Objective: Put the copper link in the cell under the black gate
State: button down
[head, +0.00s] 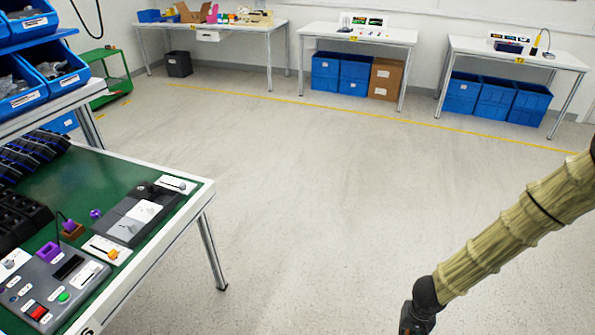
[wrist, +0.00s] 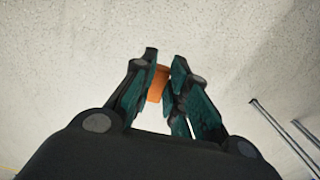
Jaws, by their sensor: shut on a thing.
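My gripper (wrist: 165,62) is shut on an orange-brown piece, the copper link (wrist: 157,84), held between its fingertips in the wrist view. In the head view my arm comes down at the right, away from the workbench; the fingers and the link are below the frame. A unit with black, white and grey covers lies on the green-topped workbench (head: 98,172) at the left. The black gate (head: 150,189) appears to be the far cover of this unit. The cell under it cannot be made out.
A grey control panel (head: 45,285) with buttons, purple parts and black bins share the workbench. Blue bins (head: 55,65) stand on a shelf above it. The floor (head: 300,210) between bench and arm is clear. Other tables line the back wall.

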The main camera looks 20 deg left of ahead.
aim_at(165, 202)
jog(key=i, duration=0.75)
jog(key=u, duration=2.7)
